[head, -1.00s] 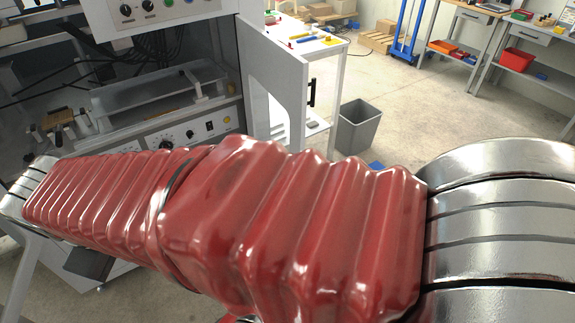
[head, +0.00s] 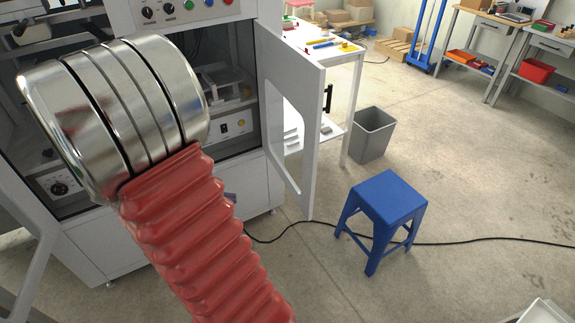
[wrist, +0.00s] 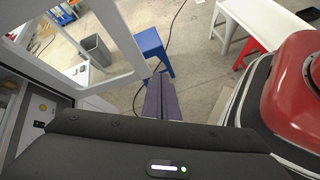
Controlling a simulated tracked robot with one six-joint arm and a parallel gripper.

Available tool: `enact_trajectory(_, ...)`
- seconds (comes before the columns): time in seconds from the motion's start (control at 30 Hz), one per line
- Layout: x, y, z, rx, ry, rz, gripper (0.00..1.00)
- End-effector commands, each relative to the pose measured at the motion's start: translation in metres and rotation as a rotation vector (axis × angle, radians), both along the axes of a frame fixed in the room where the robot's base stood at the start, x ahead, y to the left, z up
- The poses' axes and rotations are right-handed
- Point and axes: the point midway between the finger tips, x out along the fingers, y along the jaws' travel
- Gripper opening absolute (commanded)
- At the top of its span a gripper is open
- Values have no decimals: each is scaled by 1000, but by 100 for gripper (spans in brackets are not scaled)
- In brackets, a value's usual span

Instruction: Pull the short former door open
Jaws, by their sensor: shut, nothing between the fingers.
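The right door (head: 288,68) of the white former cabinet stands swung outward, a pale framed panel with a window and a black handle (head: 328,98) near its outer edge. In the wrist view, a pale window frame of the door (wrist: 121,42) fills the upper left. My gripper (wrist: 160,96) shows there as dark purple-grey fingers, together and empty, beside the frame's lower right corner; I cannot tell whether they touch it. In the head view my arm's red bellows and metal cuff hide most of the gripper. Another pale frame (head: 22,225) shows at the left edge.
The cabinet interior has a control panel (head: 234,126) inside. A blue stool (head: 388,200) stands on the floor to the right, with a grey bin (head: 372,132) behind it. A black cable (head: 470,240) crosses the floor. A white table (head: 352,75) stands behind the door.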

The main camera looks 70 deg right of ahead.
Motion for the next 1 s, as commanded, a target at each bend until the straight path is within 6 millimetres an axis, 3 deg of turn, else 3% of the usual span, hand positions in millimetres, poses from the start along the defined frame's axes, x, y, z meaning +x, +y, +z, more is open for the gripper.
enact_trajectory(0.6,-27,-113,-57,-68,567,97,0)
enact_trajectory(0.8,-33,-136,-76,-76,691,132,0)
enact_trajectory(1.0,-34,-142,-81,-78,728,146,0)
